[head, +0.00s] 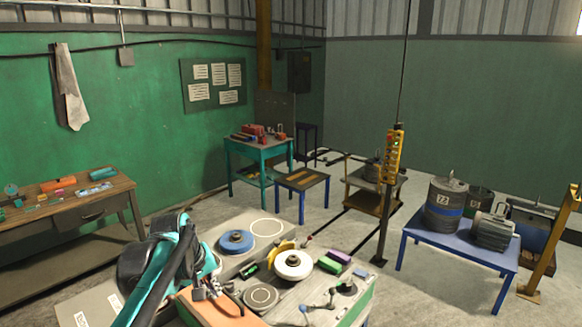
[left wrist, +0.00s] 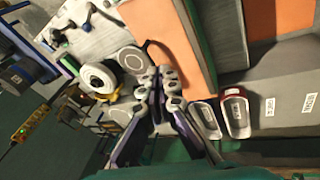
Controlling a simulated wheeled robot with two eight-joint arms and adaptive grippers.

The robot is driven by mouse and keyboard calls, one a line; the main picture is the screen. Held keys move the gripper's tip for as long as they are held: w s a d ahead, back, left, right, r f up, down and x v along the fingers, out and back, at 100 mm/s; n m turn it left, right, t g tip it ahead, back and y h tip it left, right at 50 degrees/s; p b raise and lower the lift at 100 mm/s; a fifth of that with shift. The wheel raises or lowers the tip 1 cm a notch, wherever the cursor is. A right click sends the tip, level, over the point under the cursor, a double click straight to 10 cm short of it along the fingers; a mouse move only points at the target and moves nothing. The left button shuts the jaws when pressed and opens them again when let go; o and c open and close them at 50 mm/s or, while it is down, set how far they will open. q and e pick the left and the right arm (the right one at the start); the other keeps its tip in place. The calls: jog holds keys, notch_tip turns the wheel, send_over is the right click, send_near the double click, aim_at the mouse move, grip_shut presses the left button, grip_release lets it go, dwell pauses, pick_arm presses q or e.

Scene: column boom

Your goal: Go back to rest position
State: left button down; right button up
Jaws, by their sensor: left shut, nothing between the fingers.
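My left gripper (head: 207,291) is at the front of the grey work surface (head: 290,313), left of a round grey pad (head: 261,297). Its fingers are together and empty. In the left wrist view the gripper (left wrist: 160,74) shows with its fingertips close to the round pad (left wrist: 131,58). My left arm comes in from the lower left in the head view, bent at a black and teal joint. My right gripper is not in view.
A white wheel (head: 293,266), a blue disc (head: 237,241) and a green block (head: 329,265) are on the work surface. A yellow pendant (head: 393,155) hangs behind it. A blue table (head: 459,251) stands right, a wooden bench (head: 65,211) left. Some floor between them is clear.

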pick_arm(q)
jog(key=s+d+f+m+t+y+b, duration=0.1)
jog(key=s+f+m+b, duration=0.6)
jog(key=s+f, duration=1.4)
jog(key=d+t+b, duration=0.1)
jog(key=t+b, duration=0.1)
jog(key=b, duration=0.1)
jog(key=shift+s+d+f+b, duration=0.15)
jog(key=shift+d+f+b, duration=0.1)
jog(key=shift+b, duration=0.05)
